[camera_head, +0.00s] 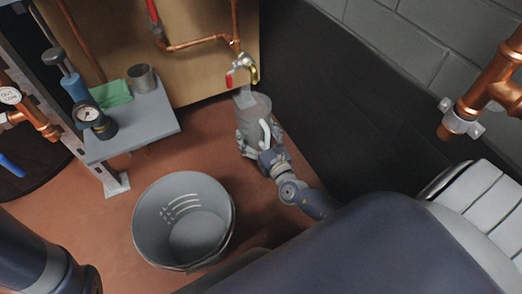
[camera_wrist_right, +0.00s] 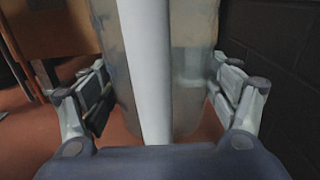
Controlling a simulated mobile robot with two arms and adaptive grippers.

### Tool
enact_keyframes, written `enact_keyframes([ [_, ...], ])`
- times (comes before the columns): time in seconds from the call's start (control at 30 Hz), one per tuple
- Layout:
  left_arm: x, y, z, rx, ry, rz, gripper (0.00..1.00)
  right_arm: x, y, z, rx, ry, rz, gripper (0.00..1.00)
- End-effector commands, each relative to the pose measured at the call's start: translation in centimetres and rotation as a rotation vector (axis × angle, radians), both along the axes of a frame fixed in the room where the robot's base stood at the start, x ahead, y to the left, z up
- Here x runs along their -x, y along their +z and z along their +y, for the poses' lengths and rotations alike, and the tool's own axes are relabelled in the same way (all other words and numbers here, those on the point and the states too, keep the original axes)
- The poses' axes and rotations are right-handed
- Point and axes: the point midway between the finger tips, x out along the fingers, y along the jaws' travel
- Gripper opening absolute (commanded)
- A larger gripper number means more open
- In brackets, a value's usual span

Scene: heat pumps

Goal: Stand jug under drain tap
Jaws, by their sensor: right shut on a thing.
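The jug (camera_head: 259,107) is translucent with a white handle. It looks upright, against the wooden panel's right end in the head view, at or just above the floor; I cannot tell which. My right gripper (camera_head: 259,140) is shut around the jug, with its fingers on both sides. In the right wrist view the jug (camera_wrist_right: 190,70) fills the middle between the fingers, its handle facing the camera. The drain tap (camera_head: 241,68), brass with a red lever, is on the copper pipe and appears directly above the jug's mouth. My left gripper is out of view.
A grey bucket (camera_head: 184,220) stands on the red floor left of my right arm. A grey shelf (camera_head: 150,122) holds a metal cup (camera_head: 142,77), a green cloth (camera_head: 112,93) and a gauge (camera_head: 89,114). A dark wall (camera_head: 330,90) is close on the right.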

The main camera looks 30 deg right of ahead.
Motion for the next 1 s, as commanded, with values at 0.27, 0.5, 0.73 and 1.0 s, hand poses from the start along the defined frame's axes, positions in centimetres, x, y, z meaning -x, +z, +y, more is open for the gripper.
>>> enact_keyframes([
  [0.27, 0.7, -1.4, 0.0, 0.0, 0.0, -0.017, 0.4, -0.1, -3.0, -0.2, -0.001, 0.002, -0.003, 0.55],
  [0.5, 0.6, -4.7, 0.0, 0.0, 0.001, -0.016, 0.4, -0.1, -7.0, -0.2, -0.003, 0.002, -0.002, 0.55],
  [0.73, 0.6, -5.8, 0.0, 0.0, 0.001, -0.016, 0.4, -0.1, -8.4, -0.2, -0.002, 0.002, -0.003, 0.55],
  [1.0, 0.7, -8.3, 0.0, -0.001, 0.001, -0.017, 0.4, -0.2, -11.4, -0.2, -0.002, 0.002, -0.004, 0.55],
])
